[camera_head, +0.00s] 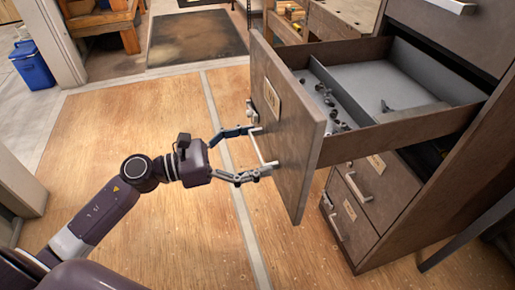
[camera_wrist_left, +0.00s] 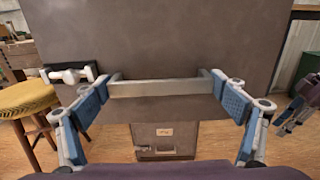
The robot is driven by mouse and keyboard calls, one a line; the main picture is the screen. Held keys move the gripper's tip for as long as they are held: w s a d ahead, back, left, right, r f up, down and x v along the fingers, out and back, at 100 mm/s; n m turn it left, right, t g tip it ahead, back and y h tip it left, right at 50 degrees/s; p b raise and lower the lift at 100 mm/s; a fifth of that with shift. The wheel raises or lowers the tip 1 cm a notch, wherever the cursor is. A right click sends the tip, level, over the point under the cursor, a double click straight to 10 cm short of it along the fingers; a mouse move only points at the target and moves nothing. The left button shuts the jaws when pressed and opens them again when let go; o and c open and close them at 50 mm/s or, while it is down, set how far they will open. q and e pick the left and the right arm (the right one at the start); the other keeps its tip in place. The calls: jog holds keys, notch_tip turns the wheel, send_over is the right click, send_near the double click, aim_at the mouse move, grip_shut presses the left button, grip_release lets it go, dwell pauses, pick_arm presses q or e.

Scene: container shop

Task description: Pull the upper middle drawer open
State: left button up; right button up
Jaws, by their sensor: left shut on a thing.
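The upper middle drawer (camera_head: 283,136) stands pulled well out of the brown cabinet, and its inside shows from above. Its front fills much of the left wrist view (camera_wrist_left: 160,45). Its pale bar handle (camera_head: 261,149) runs across the middle of the left wrist view (camera_wrist_left: 165,88). My left gripper (camera_head: 259,152) is shut on this handle, with a finger at each end of the bar. In the left wrist view the blue finger pads (camera_wrist_left: 168,103) flank the handle.
The drawer holds grey dividers (camera_head: 333,92) and several small dark parts. Lower drawers (camera_head: 354,214) are below it. A blue bin (camera_head: 33,66) and a dark mat (camera_head: 196,38) lie further back. The wooden floor (camera_head: 120,112) left of the drawer is clear. A yellow stool (camera_wrist_left: 28,97) shows in the left wrist view.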

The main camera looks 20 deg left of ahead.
pick_arm(q)
jog(key=o, duration=1.5)
jog(key=shift+a, duration=0.1)
jog(key=v, duration=1.1)
jog(key=shift+s+a, duration=0.25)
jog(key=shift+a, duration=0.05)
